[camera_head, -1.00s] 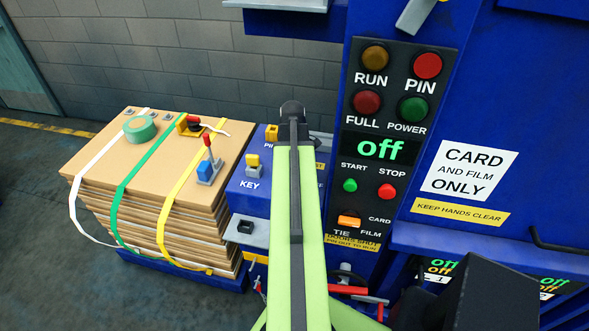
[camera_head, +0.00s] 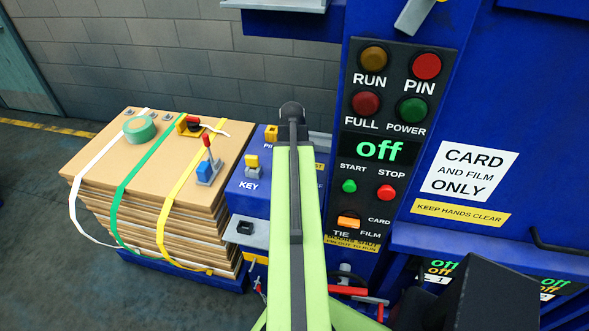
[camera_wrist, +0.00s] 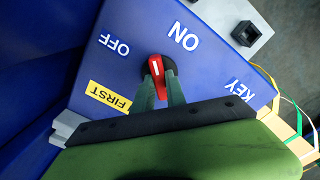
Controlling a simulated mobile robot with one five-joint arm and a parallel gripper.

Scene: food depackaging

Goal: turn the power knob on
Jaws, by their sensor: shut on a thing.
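The power knob (camera_wrist: 155,67) is red with a white mark and sits on a blue panel in the wrist view. The ON label (camera_wrist: 184,36) is above and right of it, and the OFF label (camera_wrist: 114,45) is above and left. The white mark points up, between the two labels. My gripper (camera_wrist: 160,86) is shut on the knob, one finger on each side. In the head view my green arm hides the knob and the gripper. The display (camera_head: 380,150) reads "off", and the POWER lamp (camera_head: 413,110) is dark green.
A yellow FIRST label (camera_wrist: 108,96) and the word KEY (camera_wrist: 239,90) lie beside the knob. A yellow key switch (camera_head: 252,162) stands on the blue box left of my arm. A strapped cardboard stack (camera_head: 160,190) is further left. The floor (camera_head: 60,260) at far left is clear.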

